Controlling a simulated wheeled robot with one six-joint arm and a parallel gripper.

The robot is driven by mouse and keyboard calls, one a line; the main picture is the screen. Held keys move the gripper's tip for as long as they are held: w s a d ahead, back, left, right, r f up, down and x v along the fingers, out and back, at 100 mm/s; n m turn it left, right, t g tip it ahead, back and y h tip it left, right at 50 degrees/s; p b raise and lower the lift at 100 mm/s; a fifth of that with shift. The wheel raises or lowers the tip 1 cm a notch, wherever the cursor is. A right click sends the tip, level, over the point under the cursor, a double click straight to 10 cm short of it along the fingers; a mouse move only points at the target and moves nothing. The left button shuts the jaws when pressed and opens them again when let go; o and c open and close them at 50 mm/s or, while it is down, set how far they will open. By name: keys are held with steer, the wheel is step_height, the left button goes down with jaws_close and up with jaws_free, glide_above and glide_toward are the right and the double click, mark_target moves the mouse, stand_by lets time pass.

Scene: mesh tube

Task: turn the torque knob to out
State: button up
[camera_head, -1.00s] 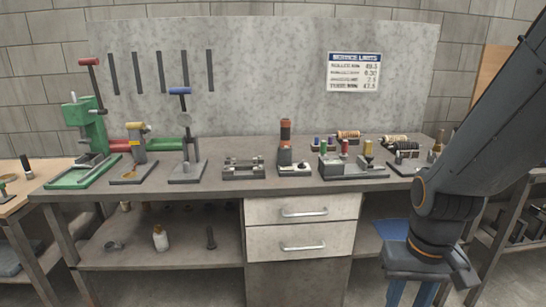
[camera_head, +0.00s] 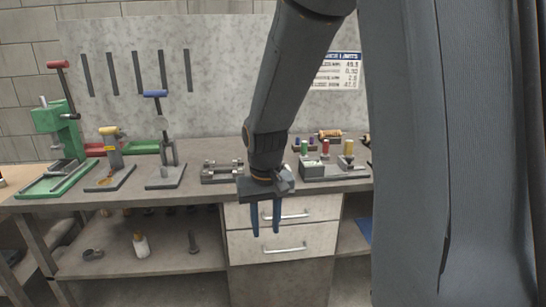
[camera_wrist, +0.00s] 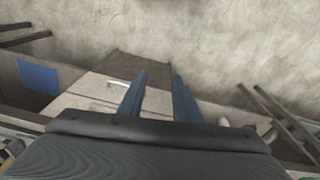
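My gripper (camera_head: 266,230) hangs pointing down in front of the bench drawers, below the bench top's front edge. Its two blue fingers stand apart with nothing between them; they also show apart in the wrist view (camera_wrist: 158,82). I cannot make out a torque knob in either view. The dark upright device with an orange top, seen earlier near the middle of the bench, is now hidden behind my arm. The grey block with small coloured pieces (camera_head: 322,172) shows just right of my wrist.
The workbench (camera_head: 205,187) carries a green press (camera_head: 58,130), a yellow-topped tool (camera_head: 111,142), a blue-handled stand (camera_head: 160,140) and a low grey fixture (camera_head: 221,172). White drawers (camera_head: 300,243) sit below. My arm covers the right side of the head view.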

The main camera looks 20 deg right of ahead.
steer(key=w+d+r+m+t+h+p, duration=0.1)
steer(key=w+d+r, duration=0.25)
steer(key=w, duration=0.55)
steer(key=w+d+r+m+p, duration=0.2)
steer(key=w+d, duration=0.3)
steer(key=w, duration=0.4)
steer(key=m+t+h+p, duration=0.1)
steer(key=m+p, duration=0.1)
steer(key=p, duration=0.1)
glide_toward(282, 163)
steer(key=shift+t, duration=0.3)
steer(key=shift+s+p+x, duration=0.15)
steer(key=shift+p+x, duration=0.3)
steer(key=shift+x, duration=1.5)
steer(key=shift+s+p+x, duration=0.15)
steer(key=shift+p+x, duration=0.25)
steer(key=shift+x, duration=1.5)
steer(key=shift+f, duration=0.1)
steer(key=shift+c, duration=0.4)
jaws_close()
